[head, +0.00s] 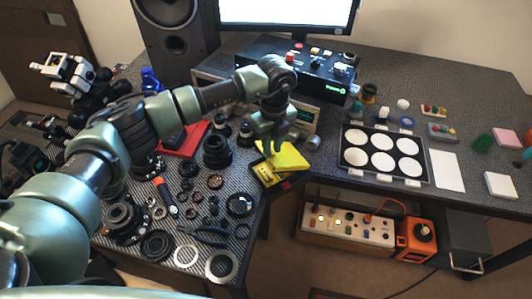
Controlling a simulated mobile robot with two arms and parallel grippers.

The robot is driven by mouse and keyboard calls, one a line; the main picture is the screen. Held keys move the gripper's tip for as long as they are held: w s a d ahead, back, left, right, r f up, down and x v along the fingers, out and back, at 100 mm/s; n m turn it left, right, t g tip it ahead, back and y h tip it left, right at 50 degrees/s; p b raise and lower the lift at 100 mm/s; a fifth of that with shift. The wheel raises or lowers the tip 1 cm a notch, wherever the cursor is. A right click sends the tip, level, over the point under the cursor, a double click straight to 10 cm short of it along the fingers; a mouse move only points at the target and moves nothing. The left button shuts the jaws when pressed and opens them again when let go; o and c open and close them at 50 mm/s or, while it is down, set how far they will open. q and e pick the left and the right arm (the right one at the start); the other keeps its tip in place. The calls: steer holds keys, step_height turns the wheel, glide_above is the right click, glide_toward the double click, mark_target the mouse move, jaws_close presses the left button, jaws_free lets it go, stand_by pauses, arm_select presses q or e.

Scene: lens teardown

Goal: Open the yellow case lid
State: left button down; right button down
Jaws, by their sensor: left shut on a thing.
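The yellow case (266,183) sits near the inner corner of the table, below the picture's middle. Its yellow lid (291,158) stands tilted away from the base at the back right, and a dark inside shows in front of it. My left gripper (273,150) comes down from above and is shut on the lid near its upper left edge. The fingertips are small and partly merge with the lid, so the exact grip is hard to see. My right gripper is not in view.
A tray with white discs (384,153) lies to the right. A black control box (295,72) stands behind. The table edge is close in front of the case.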

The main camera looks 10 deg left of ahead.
arm_select(q)
steer(key=shift+w+d, duration=0.3)
steer(key=shift+d, duration=0.3)
steer(key=c, duration=1.6)
jaws_free()
steer(key=shift+o, duration=1.2)
steer(key=shift+w+d+f, duration=0.3)
steer(key=shift+w, duration=0.1)
steer(key=shift+s, duration=0.15)
steer(key=shift+r, duration=0.25)
